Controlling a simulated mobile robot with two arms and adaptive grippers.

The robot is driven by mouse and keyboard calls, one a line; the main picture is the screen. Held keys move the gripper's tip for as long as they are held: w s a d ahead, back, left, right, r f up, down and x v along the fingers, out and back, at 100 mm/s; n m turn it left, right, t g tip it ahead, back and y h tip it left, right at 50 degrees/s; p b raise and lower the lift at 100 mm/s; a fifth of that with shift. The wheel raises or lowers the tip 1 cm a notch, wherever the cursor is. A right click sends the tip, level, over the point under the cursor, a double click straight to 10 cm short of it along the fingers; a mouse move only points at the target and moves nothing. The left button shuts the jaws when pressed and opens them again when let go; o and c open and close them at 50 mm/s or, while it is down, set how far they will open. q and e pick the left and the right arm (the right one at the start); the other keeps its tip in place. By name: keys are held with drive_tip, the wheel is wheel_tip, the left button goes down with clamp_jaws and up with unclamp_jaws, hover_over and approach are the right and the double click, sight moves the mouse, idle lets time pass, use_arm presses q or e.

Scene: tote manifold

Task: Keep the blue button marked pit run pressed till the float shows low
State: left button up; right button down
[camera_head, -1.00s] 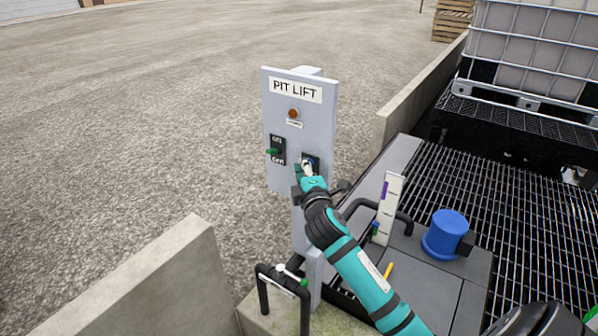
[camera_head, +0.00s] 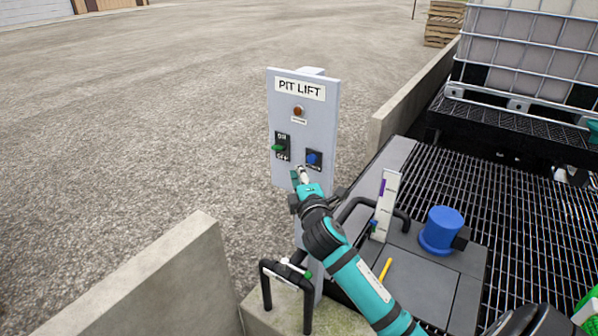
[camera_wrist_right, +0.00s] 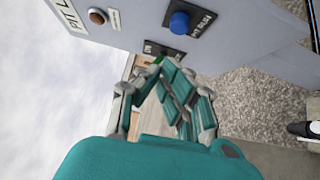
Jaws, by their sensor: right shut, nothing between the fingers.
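The blue button (camera_head: 313,158) is on a black plate at the lower right of the grey PIT LIFT panel (camera_head: 300,135). It also shows in the right wrist view (camera_wrist_right: 180,22), standing out from its plate. My right gripper (camera_head: 301,172) is shut and empty, just below and left of the button, apart from it. Its closed fingers show in the right wrist view (camera_wrist_right: 172,75). The float gauge (camera_head: 386,205) is a white upright scale with a purple mark near its top; a blue piece (camera_head: 373,227) sits low beside it. My left gripper is not in view.
A green-handled ON/OFF switch (camera_head: 278,148) and a red-brown lamp (camera_head: 298,111) are on the panel. A black pipe rail (camera_head: 285,268) stands below. A blue pump cap (camera_head: 442,230) sits on the grey cover. Concrete walls (camera_head: 150,280) flank the post.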

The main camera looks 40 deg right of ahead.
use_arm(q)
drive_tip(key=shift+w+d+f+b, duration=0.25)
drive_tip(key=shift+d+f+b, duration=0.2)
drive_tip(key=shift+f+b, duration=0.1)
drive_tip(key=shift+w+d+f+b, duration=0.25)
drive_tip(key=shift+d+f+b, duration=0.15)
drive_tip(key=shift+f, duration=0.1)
use_arm(e)
drive_tip(key=v, duration=0.6)
drive_tip(key=shift+s+d+f, duration=0.2)
drive_tip(key=shift+s+f, duration=0.1)
drive_tip(key=shift+s, duration=0.2)
